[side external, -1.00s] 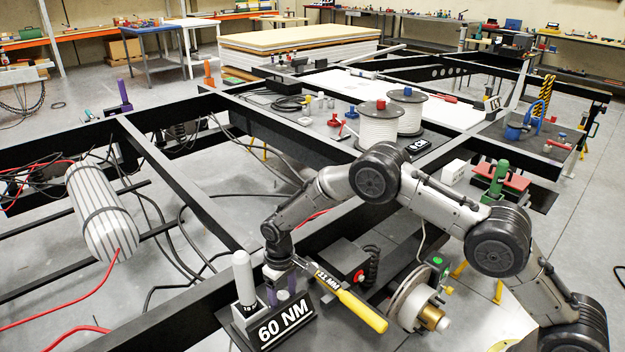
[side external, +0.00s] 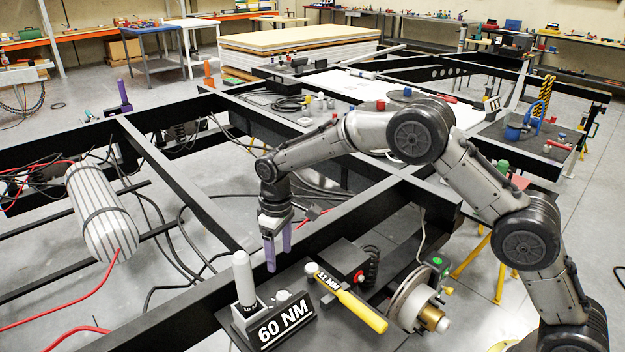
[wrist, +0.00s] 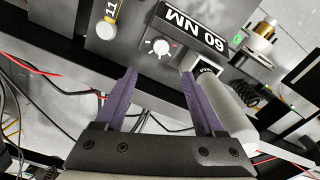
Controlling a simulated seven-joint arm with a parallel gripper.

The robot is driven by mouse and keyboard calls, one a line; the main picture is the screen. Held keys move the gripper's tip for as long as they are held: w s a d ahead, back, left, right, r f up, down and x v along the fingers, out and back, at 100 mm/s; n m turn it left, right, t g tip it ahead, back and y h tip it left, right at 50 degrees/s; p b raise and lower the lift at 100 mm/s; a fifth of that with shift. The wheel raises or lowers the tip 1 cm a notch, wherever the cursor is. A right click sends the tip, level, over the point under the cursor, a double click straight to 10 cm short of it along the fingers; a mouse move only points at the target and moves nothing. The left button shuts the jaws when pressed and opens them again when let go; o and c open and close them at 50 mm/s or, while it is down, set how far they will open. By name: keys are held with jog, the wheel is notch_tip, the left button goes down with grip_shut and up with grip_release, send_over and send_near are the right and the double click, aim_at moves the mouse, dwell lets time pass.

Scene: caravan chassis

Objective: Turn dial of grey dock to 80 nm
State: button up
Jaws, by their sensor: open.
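The dock (side external: 250,345) is a dark block near the front, with a "60 NM" label plate (side external: 285,325). It also shows at the top of the wrist view (wrist: 130,52). A pale grey cylinder (side external: 243,277) stands upright in the dock. My gripper (side external: 278,258) is above the dock, pointing down. Its purple fingers (wrist: 159,73) are apart and empty, with the dial ahead between their tips and the cylinder beside the right finger.
A yellow-handled tool labelled "11 MM" (side external: 350,300) lies right of the dock. Black chassis rails (side external: 320,228) run behind. Red and black cables lie at the left.

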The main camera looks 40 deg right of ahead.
jog(key=s+d+r+t, duration=0.1)
jog(key=s+d+r, duration=0.1)
jog(key=r, duration=0.7)
jog(key=s+d+r+m+t, duration=0.1)
jog(key=s+d+r+t, duration=0.1)
jog(key=r, duration=0.7)
jog(key=shift+s+d+r, duration=0.2)
jog(key=shift+s+d, duration=0.1)
jog(key=shift+d, duration=0.6)
jog(key=n+g, duration=0.1)
jog(key=g, duration=0.2)
send_over(282, 294)
notch_tip(282, 294, down, 19)
notch_tip(282, 294, down, 14)
jog(key=shift+r, duration=0.15)
grip_shut()
